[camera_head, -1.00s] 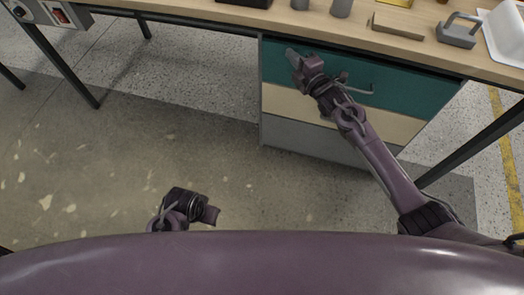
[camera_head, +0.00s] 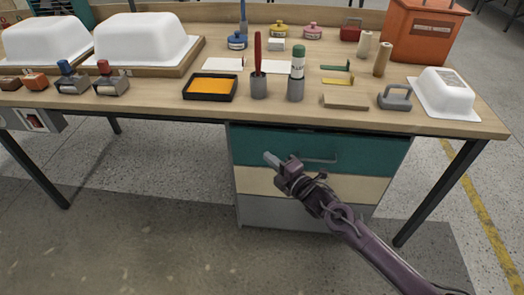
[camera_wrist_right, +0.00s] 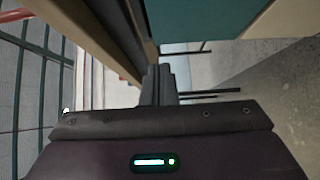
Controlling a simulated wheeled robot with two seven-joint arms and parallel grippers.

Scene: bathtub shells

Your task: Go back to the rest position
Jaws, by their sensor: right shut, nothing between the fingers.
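My right gripper (camera_head: 271,159) is shut and empty. It is in front of the teal top drawer (camera_head: 258,143) of the cabinet under the workbench, left of the drawer's bar handle (camera_head: 320,160). In the right wrist view its closed fingers (camera_wrist_right: 158,84) point along the bench front, with the teal panel (camera_wrist_right: 205,18) at upper right. I cannot tell the exact gap between gripper and drawer. My left gripper is out of view.
The wooden workbench (camera_head: 320,118) carries white tub shells (camera_head: 146,38), an orange-filled tray (camera_head: 211,87), cups with tools (camera_head: 296,88), a grey handled block (camera_head: 395,97) and an orange box (camera_head: 425,30). The floor (camera_head: 130,240) in front is clear.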

